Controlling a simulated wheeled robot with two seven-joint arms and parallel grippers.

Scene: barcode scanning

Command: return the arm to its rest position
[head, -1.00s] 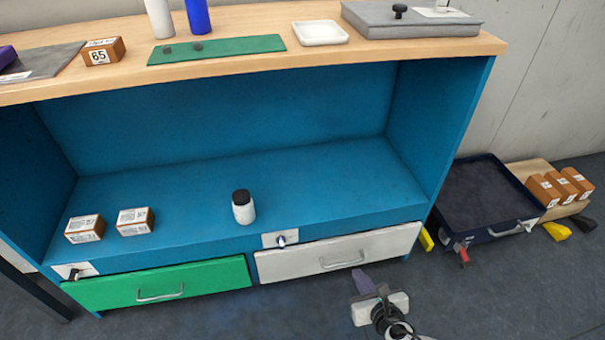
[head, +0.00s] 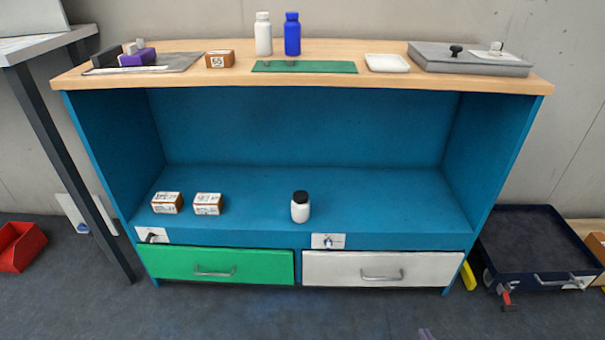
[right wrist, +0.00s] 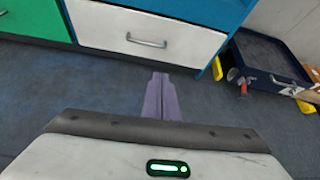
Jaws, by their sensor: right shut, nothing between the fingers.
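My right gripper (right wrist: 157,98) shows in the right wrist view with its purple fingers together and nothing between them. It is over the dark floor in front of the white drawer. In the head view only the purple tip of my right gripper (head: 427,334) shows at the bottom edge, right of the middle. The rest of the right arm is out of the head view. My left gripper is in neither view.
A blue cabinet (head: 300,125) with a wooden top stands ahead. Its green drawer (head: 217,265) and white drawer (head: 383,269) look shut. A white jar (head: 300,209) and two small boxes stand on its shelf. A dark tray (head: 535,240) lies right. The front floor is clear.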

